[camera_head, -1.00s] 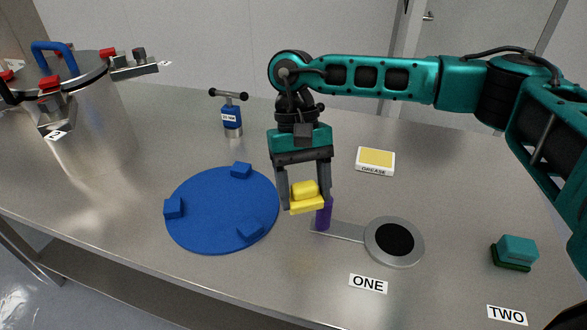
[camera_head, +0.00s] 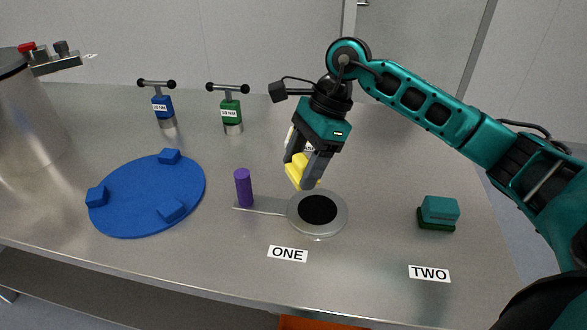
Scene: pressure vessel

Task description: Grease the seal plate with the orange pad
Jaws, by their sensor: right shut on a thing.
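My right gripper (camera_head: 296,170) is shut on a yellow pad (camera_head: 301,172), tilted, just above the back-left rim of a round grey plate. This plate (camera_head: 338,217), likely the seal plate, has a black centre (camera_head: 317,209) and a flat strip reaching left to an upright purple post (camera_head: 243,187). I cannot tell whether the pad touches the plate. No orange pad shows on the table. A teal block on a dark green base (camera_head: 438,212) sits at the right, behind the label TWO. The grease box is mostly hidden behind my right gripper. My left gripper is out of view.
A blue disc with raised blocks (camera_head: 140,205) lies at the left. Blue (camera_head: 162,105) and green (camera_head: 231,110) T-handled tools stand at the back. A steel vessel (camera_head: 25,125) stands at far left. Labels ONE (camera_head: 288,254) and TWO (camera_head: 429,273) lie in front.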

